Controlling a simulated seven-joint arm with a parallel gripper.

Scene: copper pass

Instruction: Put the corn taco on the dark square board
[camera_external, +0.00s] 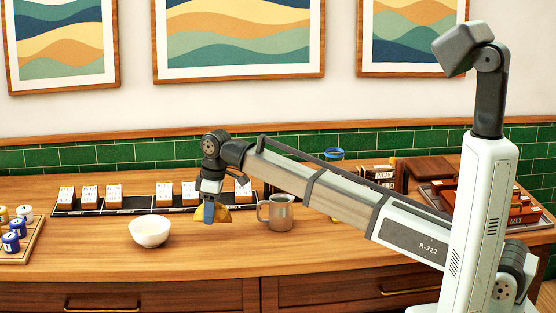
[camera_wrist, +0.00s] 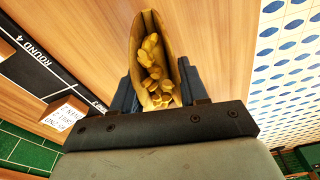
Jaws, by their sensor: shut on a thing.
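The corn taco (camera_external: 224,214), a folded yellow shell, is held in my gripper (camera_external: 208,212) above the wooden counter, between the white bowl and the grey mug. In the wrist view the taco (camera_wrist: 152,62) sits between the two blue fingers, its open side with yellow chunky filling facing the camera. My gripper (camera_wrist: 157,92) is shut on it. A dark brown, flat board (camera_external: 428,168) lies at the back right of the counter, partly behind my arm; it appears to be the dark square board. It cannot be made out in the wrist view.
A white bowl (camera_external: 150,231) stands left of the taco and a grey mug (camera_external: 276,212) close on its right. Behind runs a black strip (camera_external: 125,207) with several cards on blocks. A tray of jars (camera_external: 20,240) is far left. Boxes (camera_external: 380,172) stand beside the board.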

